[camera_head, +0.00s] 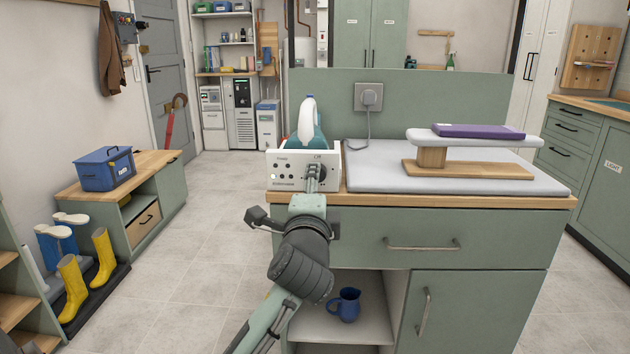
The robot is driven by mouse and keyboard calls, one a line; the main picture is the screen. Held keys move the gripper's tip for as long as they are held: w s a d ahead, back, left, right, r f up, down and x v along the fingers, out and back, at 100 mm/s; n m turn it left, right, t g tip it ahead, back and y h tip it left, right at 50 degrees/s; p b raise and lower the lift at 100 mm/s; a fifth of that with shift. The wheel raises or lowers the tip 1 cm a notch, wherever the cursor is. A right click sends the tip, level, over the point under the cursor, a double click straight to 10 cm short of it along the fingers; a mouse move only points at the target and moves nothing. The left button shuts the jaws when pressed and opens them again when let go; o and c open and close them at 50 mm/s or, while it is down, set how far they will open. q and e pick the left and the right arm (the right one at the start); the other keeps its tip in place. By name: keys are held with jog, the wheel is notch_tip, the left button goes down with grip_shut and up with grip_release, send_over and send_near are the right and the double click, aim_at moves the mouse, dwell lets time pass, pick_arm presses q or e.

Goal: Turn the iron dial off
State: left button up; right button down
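The iron station (289,182) is a white box with buttons and small lights on its front, standing at the left end of the green cabinet's wooden top. A white and teal iron (307,122) stands upright on it. The dark round dial (322,172) is at the right of the front panel, under an "Off" label. My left gripper (313,169) is in front of the panel, its narrow fingers close together at the dial's left side. They partly cover the dial, and I cannot tell whether they touch it. The dial's pointer is not readable. My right gripper is not in view.
A grey ironing pad (376,176) lies right of the station, with a small sleeve board (437,142) and a folded purple towel (478,131) on it. A blue jug (345,304) stands on the open shelf below.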

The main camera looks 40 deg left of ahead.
pick_arm(q)
jog(key=v, duration=0.7)
jog(key=shift+s+d, duration=0.1)
